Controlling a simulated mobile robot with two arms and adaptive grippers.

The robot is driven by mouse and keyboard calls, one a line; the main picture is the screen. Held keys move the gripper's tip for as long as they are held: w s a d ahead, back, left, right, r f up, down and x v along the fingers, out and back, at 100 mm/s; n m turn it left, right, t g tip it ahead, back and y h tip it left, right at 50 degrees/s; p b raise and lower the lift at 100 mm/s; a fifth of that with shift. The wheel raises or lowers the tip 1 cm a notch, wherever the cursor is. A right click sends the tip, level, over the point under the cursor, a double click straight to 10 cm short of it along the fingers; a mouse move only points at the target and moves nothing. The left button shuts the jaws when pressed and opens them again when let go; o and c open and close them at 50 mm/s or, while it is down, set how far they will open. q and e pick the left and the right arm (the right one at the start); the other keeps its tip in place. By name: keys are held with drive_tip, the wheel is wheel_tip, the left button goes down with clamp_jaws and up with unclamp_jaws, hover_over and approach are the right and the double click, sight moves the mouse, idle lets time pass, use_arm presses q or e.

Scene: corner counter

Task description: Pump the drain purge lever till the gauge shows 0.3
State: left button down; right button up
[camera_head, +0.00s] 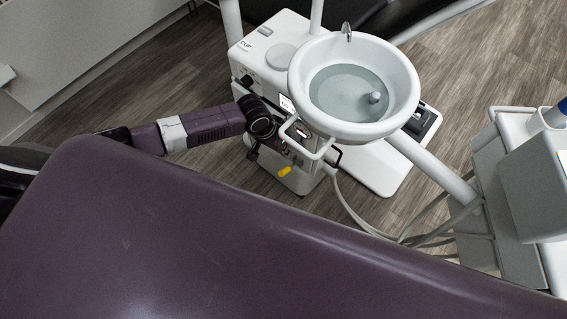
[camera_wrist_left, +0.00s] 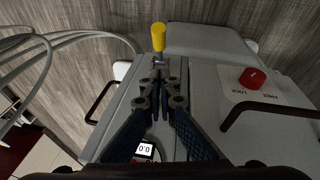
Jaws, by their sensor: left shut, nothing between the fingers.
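The drain purge lever has a yellow grip (camera_head: 284,171), which sticks out from the front of the white dental unit. In the left wrist view the yellow grip (camera_wrist_left: 159,37) stands just beyond the fingertips, with a small metal bracket at its base. My left gripper (camera_wrist_left: 162,80) is shut and empty, and its fingers point at the lever. In the head view it is small and dark, beside the unit under the bowl. The gauge (camera_wrist_left: 145,150) is a small white display, partly covered by a finger; it seems to read 0.0. My right gripper is not in view.
A red knob (camera_wrist_left: 252,78) sits on a plate marked LOCK and FREE. Black handles (camera_wrist_left: 102,102) stick out on both sides of the panel. The white spittoon bowl (camera_head: 400,75) overhangs the unit. A purple padded seat (camera_head: 190,240) fills the foreground. Hoses hang at the right.

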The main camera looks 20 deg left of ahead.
sight(287, 168)
use_arm(q)
drive_tip(key=f, duration=0.2)
drive_tip(key=s+f, duration=0.1)
drive_tip(key=f, duration=0.1)
drive_tip(key=shift+d, duration=0.2)
drive_tip(key=shift+s+f, duration=0.4)
drive_tip(key=shift+f, duration=0.2)
drive_tip(key=shift+s, duration=0.1)
